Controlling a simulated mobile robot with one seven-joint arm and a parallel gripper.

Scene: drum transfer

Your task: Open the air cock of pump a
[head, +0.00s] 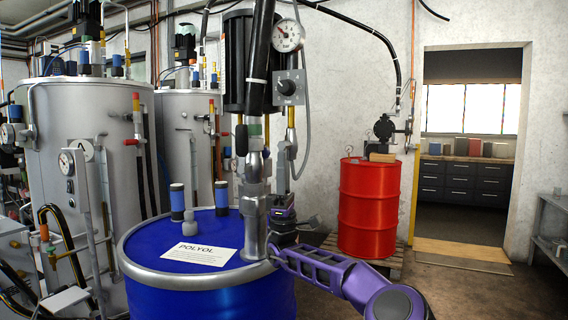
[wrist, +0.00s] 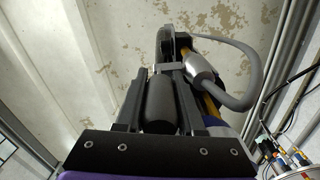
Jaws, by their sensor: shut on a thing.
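Pump a stands on the blue drum (head: 205,280) labelled POLYOL, with a black motor body (head: 236,62) and a grey metal lower tube (head: 256,190). Its air line has a gauge (head: 287,36), a grey regulator with a knob (head: 289,87) and a yellow pipe (head: 291,116). My gripper (head: 284,208) is beside the lower tube, above the drum's right rim. A silver fitting (wrist: 197,66) and grey hose (wrist: 240,97) are close by.
A red drum (head: 368,208) stands on a pallet behind, to the right. Large steel tanks (head: 80,150) with pipes fill the left. The floor at the right, before the doorway, is clear.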

